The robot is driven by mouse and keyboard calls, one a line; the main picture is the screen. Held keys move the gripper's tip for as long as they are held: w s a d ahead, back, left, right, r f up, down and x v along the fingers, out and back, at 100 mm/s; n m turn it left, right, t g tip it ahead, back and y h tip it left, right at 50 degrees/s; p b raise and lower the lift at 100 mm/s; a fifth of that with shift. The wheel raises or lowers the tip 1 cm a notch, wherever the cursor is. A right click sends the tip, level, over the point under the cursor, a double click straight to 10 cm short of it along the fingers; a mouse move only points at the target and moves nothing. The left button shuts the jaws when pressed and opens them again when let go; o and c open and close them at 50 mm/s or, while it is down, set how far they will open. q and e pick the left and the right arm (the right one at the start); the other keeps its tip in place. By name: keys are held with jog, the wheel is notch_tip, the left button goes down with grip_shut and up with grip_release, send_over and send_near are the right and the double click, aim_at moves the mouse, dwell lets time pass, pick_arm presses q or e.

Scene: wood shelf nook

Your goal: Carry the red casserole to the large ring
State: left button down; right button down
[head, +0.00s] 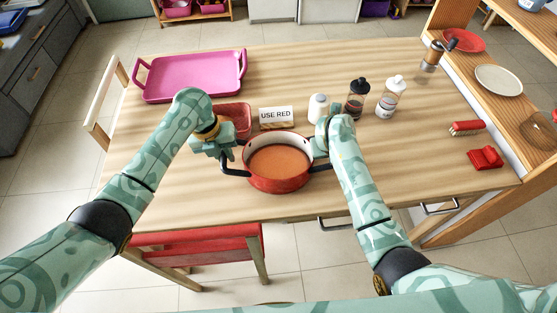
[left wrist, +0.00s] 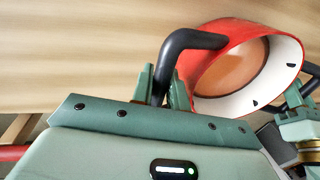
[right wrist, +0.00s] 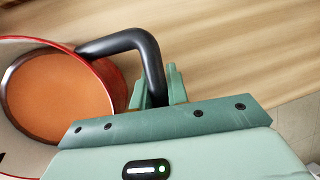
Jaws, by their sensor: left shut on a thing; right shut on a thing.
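The red casserole (head: 277,185) has a white inside, orange-brown contents and two dark bent handles. It is near the front middle of the table, and looks about level. My left gripper (head: 226,160) is shut on its left handle; the left wrist view shows the fingers (left wrist: 163,88) around the dark bar beside the red wall (left wrist: 238,28). My right gripper (head: 322,150) is at the right handle; the right wrist view shows the fingers (right wrist: 158,88) closed on it. I cannot tell whether the base touches the table. I see no large ring; the casserole and arms hide some tabletop.
Behind the casserole stand a "USE RED" sign (head: 276,116), a red tray (head: 238,112), a white shaker (head: 318,104) and two bottles (head: 357,98). A pink tray (head: 193,76) lies back left. A red chair (head: 205,246) is at the front. Table right of my right arm is mostly clear.

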pick_arm(q)
jog(key=shift+w+r, duration=0.1)
jog(key=shift+r, duration=0.05)
pick_arm(e)
jog(key=shift+r, duration=0.1)
